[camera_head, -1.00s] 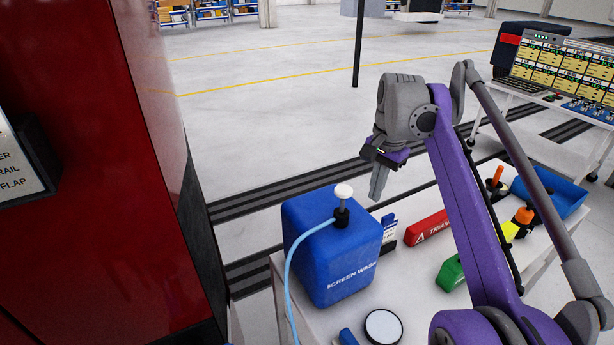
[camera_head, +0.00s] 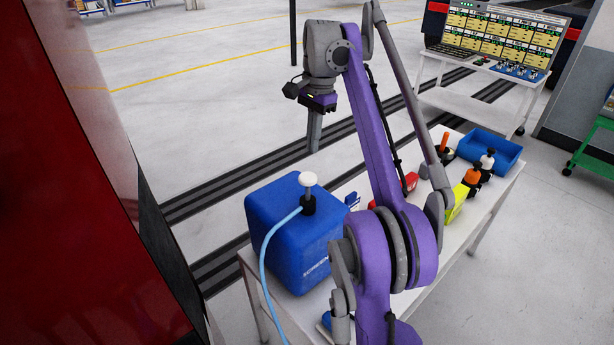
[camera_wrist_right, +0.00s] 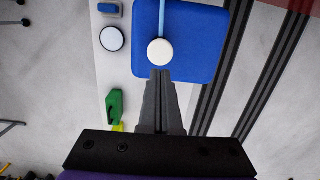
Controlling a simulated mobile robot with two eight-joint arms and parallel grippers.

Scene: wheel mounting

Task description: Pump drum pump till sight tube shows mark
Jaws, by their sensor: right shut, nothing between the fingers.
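The blue screen wash drum (camera_head: 276,245) stands on the white table. Its pump has a white knob (camera_head: 308,179) on a black neck, with a light blue hose (camera_head: 266,262) running down from it. In the right wrist view the white knob (camera_wrist_right: 160,52) lies just beyond the fingertips, with the blue drum top (camera_wrist_right: 203,50) around it. My right gripper (camera_head: 314,148) points down, shut and empty, above the knob in the head view; it also shows in the right wrist view (camera_wrist_right: 161,74). I see a gap between fingers and knob in the head view. No sight tube mark can be made out. My left gripper is out of view.
The white table (camera_head: 484,205) also holds a blue tray (camera_head: 505,151), orange-topped and white-topped bottles and a red item, partly behind my right arm. A round white-faced disc (camera_wrist_right: 112,39) and green object (camera_wrist_right: 115,107) lie beside the drum. A red panel (camera_head: 70,200) stands at left.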

